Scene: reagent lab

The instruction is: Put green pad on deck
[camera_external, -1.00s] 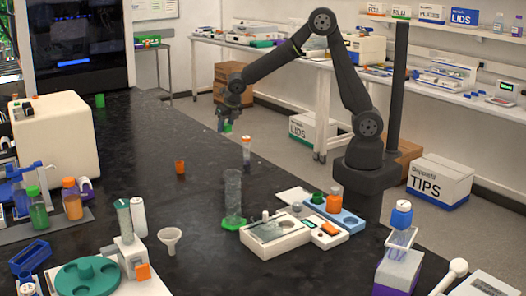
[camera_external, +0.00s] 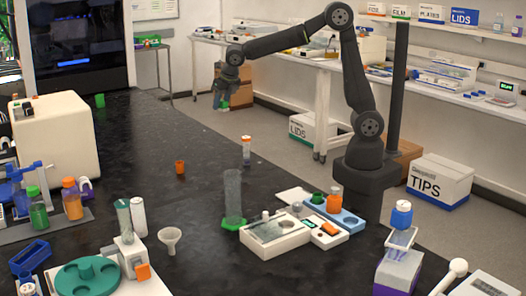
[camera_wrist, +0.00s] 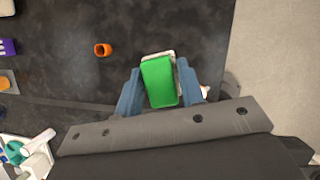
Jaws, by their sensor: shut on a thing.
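My gripper (camera_external: 222,98) is raised above the far side of the black bench, near its right edge. In the wrist view my gripper (camera_wrist: 160,88) is shut, its two blue fingers on either side of the green pad (camera_wrist: 158,80). The pad's broad green face is toward the camera, with a pale edge behind it. In the external view only a small bit of the green pad (camera_external: 226,103) shows below the fingers. I cannot tell for sure which thing is the deck; a white instrument with a flat top (camera_external: 275,236) stands on the front part of the bench.
An orange cup (camera_external: 180,167) and an orange-capped tube (camera_external: 246,152) stand on the bench (camera_external: 150,130). A tall clear cylinder on a green base (camera_external: 233,200) stands beside the white instrument. A blue tray with bottles (camera_external: 345,220) is right of it. The bench's middle is mostly clear.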

